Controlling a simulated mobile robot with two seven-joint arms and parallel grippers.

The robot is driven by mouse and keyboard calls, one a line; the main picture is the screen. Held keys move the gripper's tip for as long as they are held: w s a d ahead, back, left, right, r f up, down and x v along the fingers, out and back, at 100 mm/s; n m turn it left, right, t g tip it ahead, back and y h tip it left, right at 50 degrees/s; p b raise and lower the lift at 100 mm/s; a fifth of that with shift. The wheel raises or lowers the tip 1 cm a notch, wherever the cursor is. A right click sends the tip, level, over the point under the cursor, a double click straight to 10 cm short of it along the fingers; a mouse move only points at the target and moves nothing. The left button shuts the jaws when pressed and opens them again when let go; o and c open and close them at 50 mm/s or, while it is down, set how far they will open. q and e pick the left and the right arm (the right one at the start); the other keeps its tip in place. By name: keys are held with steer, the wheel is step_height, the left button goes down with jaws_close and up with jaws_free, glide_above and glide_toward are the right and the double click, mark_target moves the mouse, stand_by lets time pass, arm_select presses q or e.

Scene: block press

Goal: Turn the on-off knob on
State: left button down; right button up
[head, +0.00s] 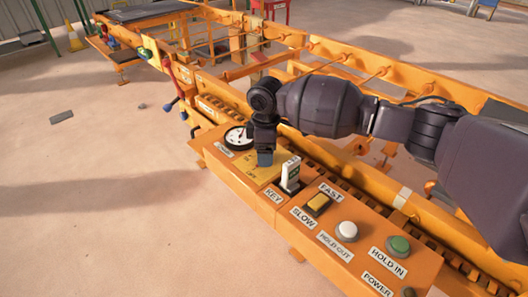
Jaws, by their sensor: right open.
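The orange control panel (228,172) runs from the middle to the lower right of the head view. My right gripper (265,160) points down over the yellow plate (250,168) near the panel's left end. Its fingertips are at or just above this plate; I cannot tell if they touch it. The gripper is open, though its finger gap is hard to see from here. The lettering on the plate is too small to read. I cannot make out the on-off knob; the gripper hides part of the plate. My left gripper is out of view.
Orange rails (440,215) run behind the panel.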

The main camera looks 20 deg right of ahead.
steer(key=shift+f, duration=0.1)
steer(key=c, duration=0.9)
